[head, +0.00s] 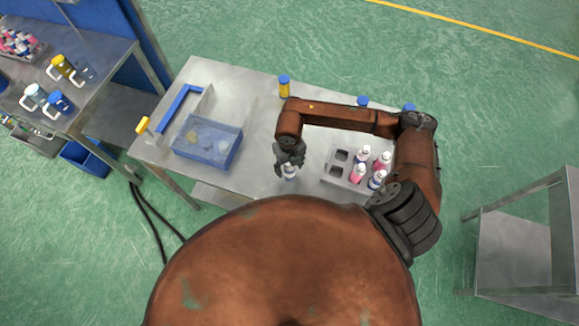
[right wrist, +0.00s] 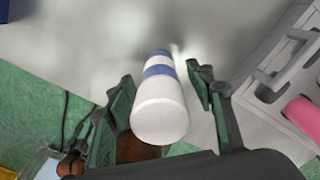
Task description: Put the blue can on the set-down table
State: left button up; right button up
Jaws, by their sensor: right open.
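The blue can (right wrist: 160,105), white with blue bands, is between the spread fingers of my right gripper (right wrist: 165,105) in the right wrist view. The fingers stand apart on either side of it, with a visible gap at the right finger. In the head view the can (head: 290,172) shows just under the right gripper (head: 289,158), over the front part of the middle steel table (head: 255,185). It appears upright on that table. I cannot tell which table is the set-down table; a lower steel table (head: 515,240) stands at the right. My left gripper is not in view.
A grey rack (head: 335,181) with several pink-banded cans stands right of the gripper. A blue box (head: 208,145) is on the left of the middle table. A yellow blue-capped container (head: 284,88) stands at its back edge. The right table's visible top is bare.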

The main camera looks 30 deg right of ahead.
jog(key=shift+r, duration=0.15)
notch_tip(320, 180, up, 12)
jog(key=shift+b, duration=1.1)
jog(key=shift+a, duration=0.1)
